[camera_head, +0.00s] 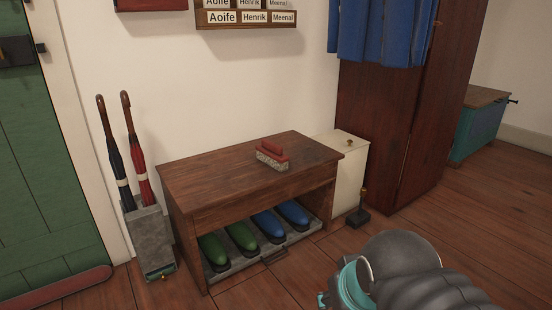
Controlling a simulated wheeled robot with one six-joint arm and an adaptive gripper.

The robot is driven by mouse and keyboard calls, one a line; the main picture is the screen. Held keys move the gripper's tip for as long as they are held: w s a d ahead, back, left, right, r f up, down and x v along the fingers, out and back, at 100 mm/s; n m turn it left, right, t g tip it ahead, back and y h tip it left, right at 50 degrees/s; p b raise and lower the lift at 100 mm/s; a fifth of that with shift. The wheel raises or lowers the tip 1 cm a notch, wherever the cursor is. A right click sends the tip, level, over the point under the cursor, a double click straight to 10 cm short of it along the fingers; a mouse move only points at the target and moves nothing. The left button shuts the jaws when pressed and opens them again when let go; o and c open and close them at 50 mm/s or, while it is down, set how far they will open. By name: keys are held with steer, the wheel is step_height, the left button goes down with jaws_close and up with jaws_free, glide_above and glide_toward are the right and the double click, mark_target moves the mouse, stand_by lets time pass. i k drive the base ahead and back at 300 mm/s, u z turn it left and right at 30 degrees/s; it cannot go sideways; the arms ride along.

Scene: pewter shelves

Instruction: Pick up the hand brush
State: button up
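The hand brush (271,155) lies on top of the brown wooden shoe bench (220,175), right of the middle of its top. It has a red grip and back above a pale, speckled bristle block. My arm shows at the lower right, dark grey with a teal ring, on the near side of the bench and apart from the brush. The fingertips of my gripper cannot be made out in this view.
Green and blue shoes (242,236) sit on a tray under the bench top. An umbrella stand (150,240) with two umbrellas is at left. A cream cabinet (348,175) stands right of the bench, before a dark red wardrobe (392,130). Floor in front is clear.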

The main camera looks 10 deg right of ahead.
mark_target(271, 154)
steer(key=z, duration=0.3)
steer(key=i, duration=1.4)
steer(key=u, duration=0.05)
